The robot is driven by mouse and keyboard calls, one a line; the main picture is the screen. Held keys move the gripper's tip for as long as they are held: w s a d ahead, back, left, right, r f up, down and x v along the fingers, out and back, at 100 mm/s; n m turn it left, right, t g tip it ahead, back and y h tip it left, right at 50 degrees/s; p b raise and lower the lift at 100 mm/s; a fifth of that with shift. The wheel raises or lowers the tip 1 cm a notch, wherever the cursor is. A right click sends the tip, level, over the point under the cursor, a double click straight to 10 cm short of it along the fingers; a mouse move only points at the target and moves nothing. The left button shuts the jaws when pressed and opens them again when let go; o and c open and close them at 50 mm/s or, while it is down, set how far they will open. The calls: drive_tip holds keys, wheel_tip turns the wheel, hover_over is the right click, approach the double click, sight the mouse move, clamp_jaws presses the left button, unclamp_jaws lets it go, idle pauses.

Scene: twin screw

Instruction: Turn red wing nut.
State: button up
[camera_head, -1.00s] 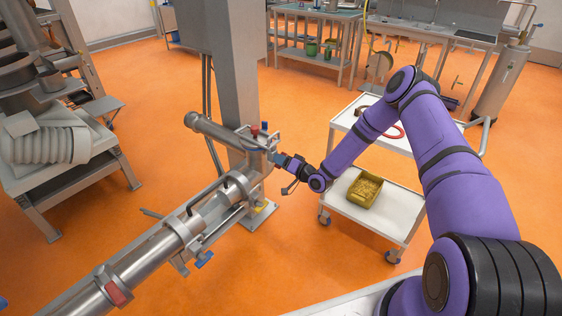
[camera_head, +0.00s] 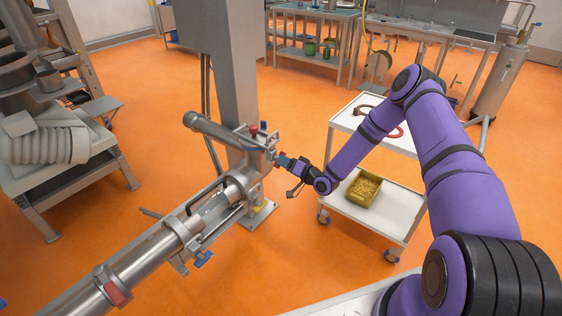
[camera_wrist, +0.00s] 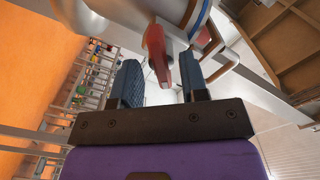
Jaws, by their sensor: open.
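The red wing nut (camera_wrist: 156,52) shows in the wrist view as a red lobe under the pale metal machine body, just beyond and between my fingertips. My gripper (camera_wrist: 161,68) is open, with one blue-grey finger on each side of the wing nut's lower end. I see no clear contact with either finger. In the head view, my gripper (camera_head: 282,160) is at the right end of the metal twin-screw machine (camera_head: 208,211). The wing nut is small there and partly hidden by my fingers.
A white cart (camera_head: 380,222) with a yellow bin (camera_head: 363,188) stands to the right, below my arm. Orange floor is clear in front.

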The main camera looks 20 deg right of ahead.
drive_tip(key=v, duration=0.8)
drive_tip(key=shift+s+d, duration=0.1)
